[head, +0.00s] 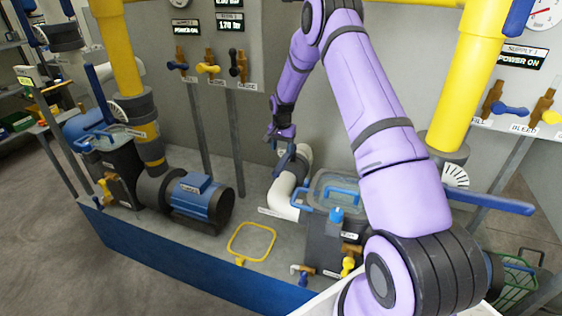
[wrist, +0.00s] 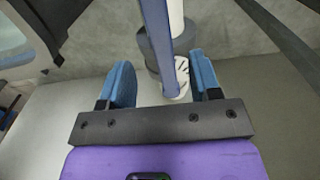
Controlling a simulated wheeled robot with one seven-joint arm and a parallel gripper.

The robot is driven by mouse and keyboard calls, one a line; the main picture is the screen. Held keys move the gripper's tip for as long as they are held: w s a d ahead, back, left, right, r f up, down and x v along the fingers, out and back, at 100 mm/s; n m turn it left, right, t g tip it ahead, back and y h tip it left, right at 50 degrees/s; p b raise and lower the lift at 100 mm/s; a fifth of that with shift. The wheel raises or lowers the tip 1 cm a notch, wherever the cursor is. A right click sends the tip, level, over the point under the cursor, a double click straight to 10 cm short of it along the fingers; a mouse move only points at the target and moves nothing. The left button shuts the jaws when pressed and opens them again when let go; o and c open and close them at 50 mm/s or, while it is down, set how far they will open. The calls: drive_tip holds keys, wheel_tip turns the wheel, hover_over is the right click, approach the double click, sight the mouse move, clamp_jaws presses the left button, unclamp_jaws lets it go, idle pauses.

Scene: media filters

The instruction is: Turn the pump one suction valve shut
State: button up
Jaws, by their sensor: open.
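My gripper (head: 284,158) is open in the head view, low in front of the grey panel and beside a white elbow pipe (head: 287,192). In the wrist view, a long blue valve lever (wrist: 160,35) reaches down between the two blue fingers of my gripper (wrist: 163,80), with gaps on both sides. The lever sits by a dark collar (wrist: 150,48) on a white pipe (wrist: 176,18), next to a white slotted scale plate (wrist: 175,88). In the head view my fingers mostly hide this valve. A small label (head: 275,211) below the elbow is unreadable.
A blue motor (head: 200,200) stands left. A clear-lidded strainer (head: 335,188) with blue handles stands right of the elbow, near my arm. A yellow loop handle (head: 251,241) is in front. Another long blue lever (head: 480,201) juts right from a yellow pipe (head: 470,85).

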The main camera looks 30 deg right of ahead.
sight(282, 162)
wheel_tip(282, 162, down, 7)
idle(0.3)
clamp_jaws()
